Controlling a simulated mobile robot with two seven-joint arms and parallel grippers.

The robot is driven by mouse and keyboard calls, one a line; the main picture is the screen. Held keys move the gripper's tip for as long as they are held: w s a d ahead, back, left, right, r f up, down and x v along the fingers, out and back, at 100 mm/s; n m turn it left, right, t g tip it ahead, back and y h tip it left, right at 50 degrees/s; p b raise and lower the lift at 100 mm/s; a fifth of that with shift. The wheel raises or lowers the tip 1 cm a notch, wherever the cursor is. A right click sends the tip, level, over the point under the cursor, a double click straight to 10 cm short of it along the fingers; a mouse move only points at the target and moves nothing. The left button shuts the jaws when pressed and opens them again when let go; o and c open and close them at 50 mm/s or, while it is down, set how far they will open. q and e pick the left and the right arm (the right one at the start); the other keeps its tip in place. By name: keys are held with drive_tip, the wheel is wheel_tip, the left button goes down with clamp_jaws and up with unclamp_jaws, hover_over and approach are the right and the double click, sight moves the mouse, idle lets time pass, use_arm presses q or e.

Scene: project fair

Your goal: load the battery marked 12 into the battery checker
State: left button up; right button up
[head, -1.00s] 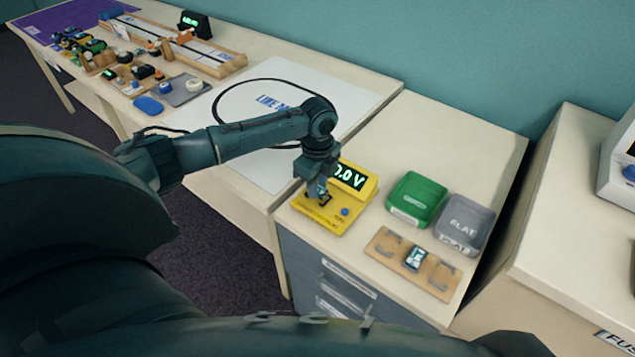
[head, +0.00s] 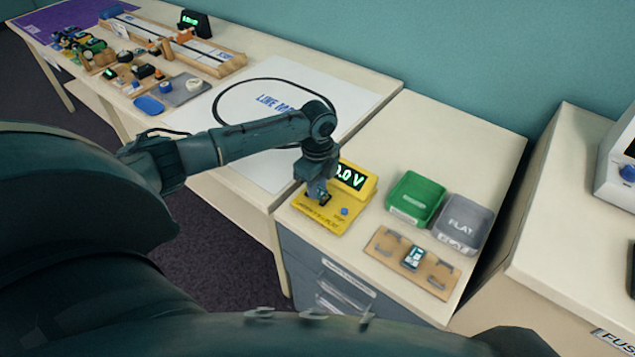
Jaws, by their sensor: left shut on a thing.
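The yellow battery checker (head: 333,221) stands near the front edge of the table, and its display (head: 350,177) reads 0.0 V. My left gripper (head: 320,196) points down over the left part of the checker, shut on a small dark thing that looks like a battery. The gripper hides most of it, so I cannot read a mark on it or tell whether it is seated. Another battery (head: 413,257) sits on a wooden holder (head: 386,246) to the right; its mark is too small to read surely. My right gripper is not in view.
A green tray (head: 418,194) and a grey tray marked FLAT (head: 464,222) stand right of the checker. A white mat with a black cable loop (head: 225,90) lies to the left. Small toy parts and a track are farther left. The table behind the trays is clear.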

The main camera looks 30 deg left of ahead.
use_arm(q)
drive_tip(key=shift+f, duration=0.25)
idle(0.9)
drive_tip(key=shift+f+p, duration=0.15)
drive_tip(key=shift+p, duration=0.65)
idle(0.4)
idle(0.3)
drive_tip(key=o, duration=1.5)
drive_tip(key=shift+c, duration=0.2)
wheel_tip(320, 180, up, 4)
drive_tip(key=p, duration=0.5)
drive_tip(key=shift+r, duration=0.25)
drive_tip(key=shift+r+p, duration=0.45)
drive_tip(key=shift+r, duration=0.35)
